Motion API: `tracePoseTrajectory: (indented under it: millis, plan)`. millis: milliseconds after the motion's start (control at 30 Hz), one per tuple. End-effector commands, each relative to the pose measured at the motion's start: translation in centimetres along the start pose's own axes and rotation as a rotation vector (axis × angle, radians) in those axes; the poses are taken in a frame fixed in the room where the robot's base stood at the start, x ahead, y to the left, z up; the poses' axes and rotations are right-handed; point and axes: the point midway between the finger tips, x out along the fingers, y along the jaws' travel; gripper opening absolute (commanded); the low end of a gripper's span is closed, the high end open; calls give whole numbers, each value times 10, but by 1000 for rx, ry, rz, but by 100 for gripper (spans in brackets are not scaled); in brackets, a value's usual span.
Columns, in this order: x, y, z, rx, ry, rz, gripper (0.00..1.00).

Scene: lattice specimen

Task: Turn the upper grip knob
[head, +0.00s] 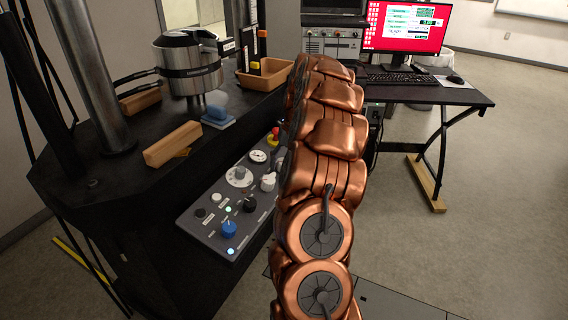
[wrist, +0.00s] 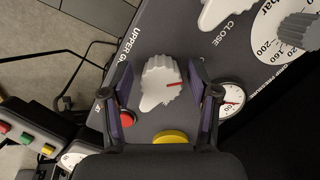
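In the wrist view, the upper grip knob (wrist: 158,80) is pale grey and ribbed with a red line on it. It sits on a dark panel (wrist: 180,25) beside the partly covered "UPPER" lettering. My gripper (wrist: 161,100) is open, with one finger on each side of the knob. A gap shows between the knob and each finger, so it does not look held.
Another pale knob (wrist: 222,10) is near "CLOSE". The control panel (head: 205,226) lies left of my arm, below a wooden block (head: 172,144).

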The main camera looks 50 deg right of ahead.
Motion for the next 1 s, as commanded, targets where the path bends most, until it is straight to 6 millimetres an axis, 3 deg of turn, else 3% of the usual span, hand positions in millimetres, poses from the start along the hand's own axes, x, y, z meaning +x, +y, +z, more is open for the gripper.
tracePoseTrajectory:
  millis: [300, 467, 1000]
  plan:
    - [-1, -1, -1, 0, 2, -1, 66]
    - [-11, -1, -1, 0, 4, 0, 66]
    - [-93, 0, -1, 1, 5, 0, 66]
